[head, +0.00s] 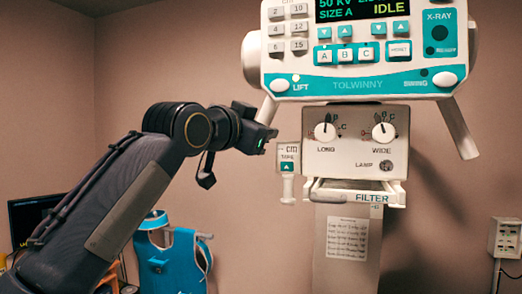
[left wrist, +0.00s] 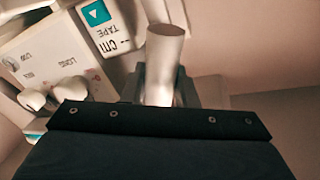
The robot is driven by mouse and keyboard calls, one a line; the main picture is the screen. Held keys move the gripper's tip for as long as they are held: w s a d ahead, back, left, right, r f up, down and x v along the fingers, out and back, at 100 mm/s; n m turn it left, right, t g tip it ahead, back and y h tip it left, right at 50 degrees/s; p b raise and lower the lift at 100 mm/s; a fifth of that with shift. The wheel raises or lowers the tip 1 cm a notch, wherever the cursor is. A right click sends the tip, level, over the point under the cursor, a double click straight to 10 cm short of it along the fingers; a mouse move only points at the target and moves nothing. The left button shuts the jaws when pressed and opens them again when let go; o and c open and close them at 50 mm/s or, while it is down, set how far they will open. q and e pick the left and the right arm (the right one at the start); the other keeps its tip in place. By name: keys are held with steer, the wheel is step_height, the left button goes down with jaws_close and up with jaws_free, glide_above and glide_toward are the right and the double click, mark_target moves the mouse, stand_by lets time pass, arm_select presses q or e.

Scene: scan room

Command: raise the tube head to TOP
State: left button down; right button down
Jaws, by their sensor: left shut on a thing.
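The tube head (head: 362,88) hangs in the middle right of the head view, with a teal and white control panel and a display reading IDLE. A pale bar handle (head: 268,109) slants down from its left side, and another handle (head: 458,128) from its right. My left gripper (head: 264,130) is at the lower end of the left handle. In the left wrist view the gripper (left wrist: 172,92) is shut around this handle (left wrist: 164,60), beside the tape unit. Its fingertips are partly hidden. A LIFT button (head: 281,85) is at the panel's lower left. My right gripper is not in view.
Below the panel are the collimator box (head: 355,142) with two knobs, a tape unit (head: 288,158) and a FILTER tray (head: 355,194). A wall box (head: 506,238) is at right. A monitor (head: 30,212) and teal apron (head: 172,262) stand lower left. The wall space left of the head is clear.

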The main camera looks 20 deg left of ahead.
arm_select(q)
steer(key=shift+r, duration=1.05)
steer(key=c, duration=1.2)
jaws_free()
steer(key=b+v, duration=0.2)
steer(key=v, duration=0.6)
steer(key=shift+f, duration=0.15)
